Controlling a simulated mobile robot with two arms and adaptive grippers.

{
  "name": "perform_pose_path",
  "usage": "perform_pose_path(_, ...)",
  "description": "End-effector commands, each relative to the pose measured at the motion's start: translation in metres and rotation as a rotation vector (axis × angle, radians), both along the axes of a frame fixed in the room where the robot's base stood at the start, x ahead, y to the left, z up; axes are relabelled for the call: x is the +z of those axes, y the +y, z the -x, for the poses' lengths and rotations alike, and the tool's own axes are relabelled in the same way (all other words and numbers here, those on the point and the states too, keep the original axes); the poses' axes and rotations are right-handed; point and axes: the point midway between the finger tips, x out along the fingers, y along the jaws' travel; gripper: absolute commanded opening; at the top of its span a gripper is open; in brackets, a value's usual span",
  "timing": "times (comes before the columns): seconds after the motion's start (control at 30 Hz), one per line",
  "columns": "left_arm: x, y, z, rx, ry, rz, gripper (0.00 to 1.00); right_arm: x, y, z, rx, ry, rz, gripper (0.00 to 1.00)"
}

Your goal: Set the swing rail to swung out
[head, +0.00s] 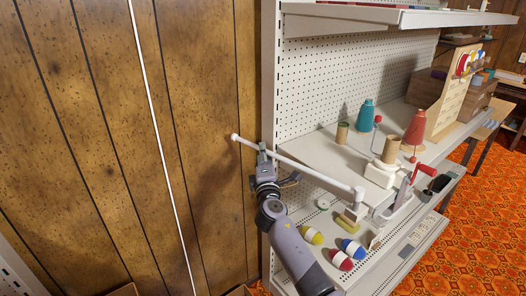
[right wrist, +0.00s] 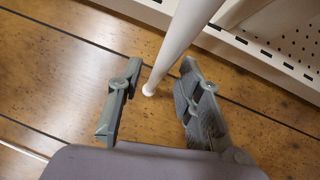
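The swing rail (head: 310,171) is a white rod with a round knob at its free end. In the head view it runs from a bracket (head: 358,193) at the shelf's front edge leftward past the shelf's end, towards the wood wall. My right gripper (head: 265,154) is at the rail, a little in from the knob. In the right wrist view the rail (right wrist: 180,45) reaches between the spread fingers of my right gripper (right wrist: 155,98), with gaps beside its knob end. I cannot tell whether a finger touches it. My left gripper is not in view.
The pegboard shelf (head: 335,150) carries thread cones (head: 415,127), spools and a red-handled device (head: 425,170). Red, blue and yellow striped objects (head: 353,249) lie on the lower shelf. The wood-panelled wall (head: 130,130) stands left of the rail.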

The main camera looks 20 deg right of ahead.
Motion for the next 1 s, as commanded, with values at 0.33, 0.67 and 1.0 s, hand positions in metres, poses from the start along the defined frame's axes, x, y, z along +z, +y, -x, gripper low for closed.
perform_pose_path(0.33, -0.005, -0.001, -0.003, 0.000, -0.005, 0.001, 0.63, 0.003, -0.005, -0.024, 0.000, 0.000, 0.000, 0.33)
perform_pose_path(0.67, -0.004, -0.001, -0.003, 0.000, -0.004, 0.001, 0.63, 0.003, -0.005, -0.024, 0.000, 0.000, 0.000, 0.27)
perform_pose_path(1.0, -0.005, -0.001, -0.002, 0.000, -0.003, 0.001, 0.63, 0.003, -0.005, -0.024, 0.000, 0.000, 0.000, 0.04)
